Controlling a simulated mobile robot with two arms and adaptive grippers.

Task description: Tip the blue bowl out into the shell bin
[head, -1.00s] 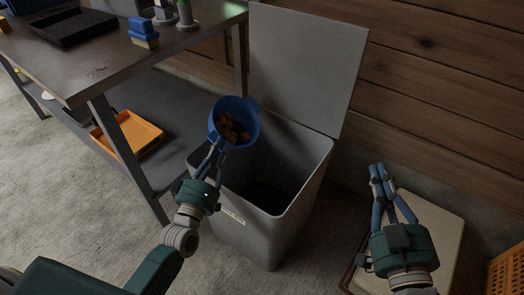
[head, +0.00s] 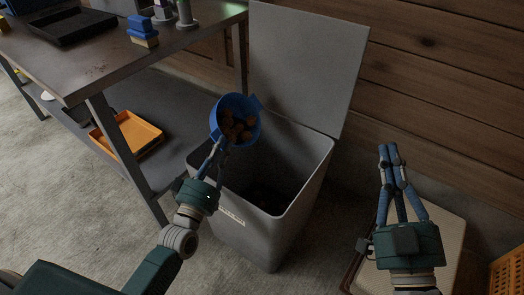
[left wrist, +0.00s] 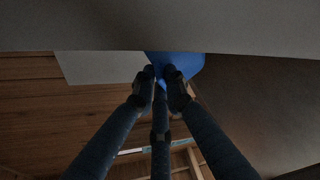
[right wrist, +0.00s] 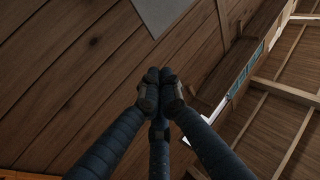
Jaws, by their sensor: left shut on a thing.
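The blue bowl (head: 250,137) is in my left gripper (head: 219,150), held by its near edge over the left rear part of the bin's opening. Several brown pieces (head: 236,116) lie in the bowl, which is tilted so its inside faces the head camera. The bowl also shows in the left wrist view (left wrist: 186,64), beyond the shut fingers. The grey shell bin (head: 245,238) stands on the floor with its lid (head: 305,65) raised at the back.
A metal workbench (head: 95,60) stands at the left, with a blue and tan brush (head: 143,32) and a black tray (head: 75,27) on top. An orange tray (head: 128,137) lies on its lower shelf. An orange crate (head: 506,270) is at the right. A plank wall (head: 440,90) closes the back.

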